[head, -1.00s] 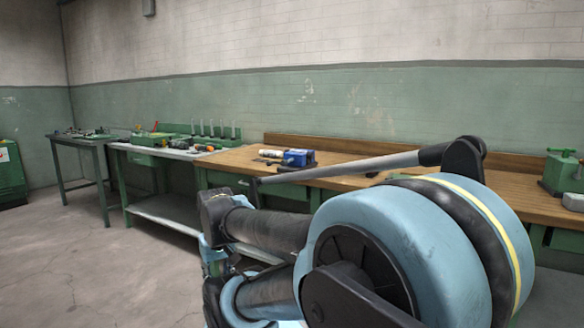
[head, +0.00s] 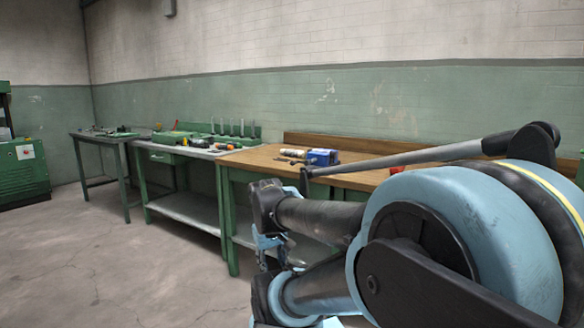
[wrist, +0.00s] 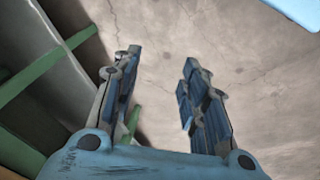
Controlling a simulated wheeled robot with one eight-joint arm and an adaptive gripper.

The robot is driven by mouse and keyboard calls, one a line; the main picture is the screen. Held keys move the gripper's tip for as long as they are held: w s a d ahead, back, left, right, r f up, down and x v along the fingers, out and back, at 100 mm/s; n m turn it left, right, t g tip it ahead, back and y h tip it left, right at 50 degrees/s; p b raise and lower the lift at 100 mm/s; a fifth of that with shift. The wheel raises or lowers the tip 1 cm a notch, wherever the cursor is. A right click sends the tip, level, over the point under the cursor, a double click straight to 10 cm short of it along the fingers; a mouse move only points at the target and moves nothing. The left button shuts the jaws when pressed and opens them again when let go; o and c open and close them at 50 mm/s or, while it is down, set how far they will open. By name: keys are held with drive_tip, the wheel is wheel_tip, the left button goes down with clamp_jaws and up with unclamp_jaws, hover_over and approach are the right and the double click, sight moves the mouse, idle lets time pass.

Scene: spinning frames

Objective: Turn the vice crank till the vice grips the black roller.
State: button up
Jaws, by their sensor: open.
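A small blue device (head: 322,157), which looks like the vice, sits on the wooden bench top (head: 238,159) in the head view. A pale cylinder (head: 292,153) lies beside it on the left. A tiny red spot shows near the blue body. The crank and the black roller are too small to make out. My gripper (wrist: 158,88) is open and empty in the wrist view, over bare floor. In the head view it hangs low in front of the bench, well apart from the blue device and partly hidden by my arm.
The green bench frame (wrist: 48,80) is close to my gripper on the left in the wrist view. A metal bench (head: 190,150) with tools, a dark table (head: 105,136) and a green cabinet (head: 22,170) stand further left. The concrete floor (head: 150,260) is clear.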

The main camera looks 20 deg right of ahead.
drive_tip(key=w+d+r+n+t+h, duration=0.1)
drive_tip(key=w+d+r+n+h, duration=0.4)
drive_tip(key=w+d, duration=0.5)
drive_tip(key=n+t+h, duration=0.8)
drive_tip(key=n+h, duration=0.5)
drive_tip(key=n, duration=0.7)
approach(292, 162)
drive_tip(key=x, duration=0.7)
drive_tip(key=f+x, duration=0.1)
drive_tip(key=x, duration=0.2)
drive_tip(key=shift+w+d, duration=0.35)
drive_tip(key=shift+w, duration=0.1)
drive_tip(key=shift+a, duration=0.1)
clamp_jaws()
